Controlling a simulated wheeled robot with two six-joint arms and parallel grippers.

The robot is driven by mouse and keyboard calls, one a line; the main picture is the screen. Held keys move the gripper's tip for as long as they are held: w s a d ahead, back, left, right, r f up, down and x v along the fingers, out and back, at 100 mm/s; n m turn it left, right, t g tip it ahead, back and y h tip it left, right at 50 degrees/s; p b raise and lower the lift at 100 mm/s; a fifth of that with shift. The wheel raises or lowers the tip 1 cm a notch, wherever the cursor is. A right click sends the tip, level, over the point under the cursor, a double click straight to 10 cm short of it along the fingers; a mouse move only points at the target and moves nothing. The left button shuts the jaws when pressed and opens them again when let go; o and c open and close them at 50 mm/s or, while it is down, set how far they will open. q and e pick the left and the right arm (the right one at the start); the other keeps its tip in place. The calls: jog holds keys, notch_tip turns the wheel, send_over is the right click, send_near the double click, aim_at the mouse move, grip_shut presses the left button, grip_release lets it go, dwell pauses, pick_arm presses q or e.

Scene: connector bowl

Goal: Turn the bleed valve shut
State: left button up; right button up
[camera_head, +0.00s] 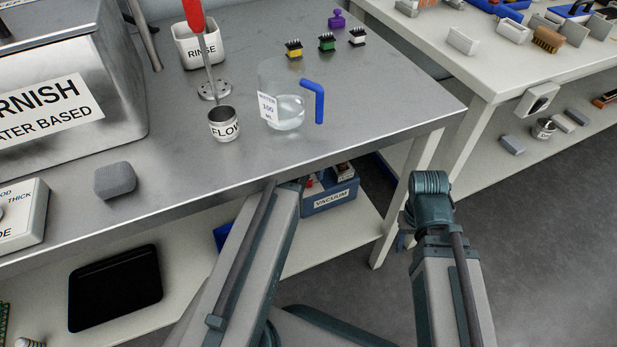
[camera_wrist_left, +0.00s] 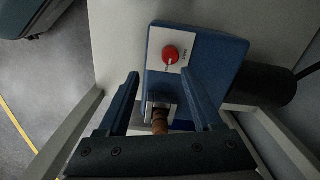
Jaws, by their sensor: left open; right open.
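A round red knob (camera_wrist_left: 170,55), which looks like the bleed valve, sits on the white panel of a blue unit (camera_wrist_left: 225,75) in the left wrist view. The small label beside it is too small to read. My left gripper (camera_wrist_left: 160,76) is open, with one finger on each side of the view below the knob, apart from it. A brown cylindrical part (camera_wrist_left: 160,122) shows between the fingers. In the head view, a blue box labelled VACUUM (camera_head: 332,198) is on the lower shelf, partly behind my left arm. My right gripper (camera_head: 430,190) is right of it, its fingers hard to make out.
A steel tabletop (camera_head: 210,150) overhangs the lower shelf (camera_head: 350,225). A table leg (camera_head: 398,205) stands right of the VACUUM box. A dark cylinder (camera_wrist_left: 262,87) is beside the blue unit. A glass beaker (camera_head: 283,105) and a FLOW cup (camera_head: 223,124) stand near the tabletop edge.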

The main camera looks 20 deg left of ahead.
pick_arm(q)
jog(key=shift+w+a, duration=0.25)
jog(key=shift+a, duration=0.7)
notch_tip(320, 180, down, 8)
jog(key=b, duration=0.7)
jog(key=shift+r+b, duration=0.25)
jog(key=shift+b, duration=0.05)
grip_shut()
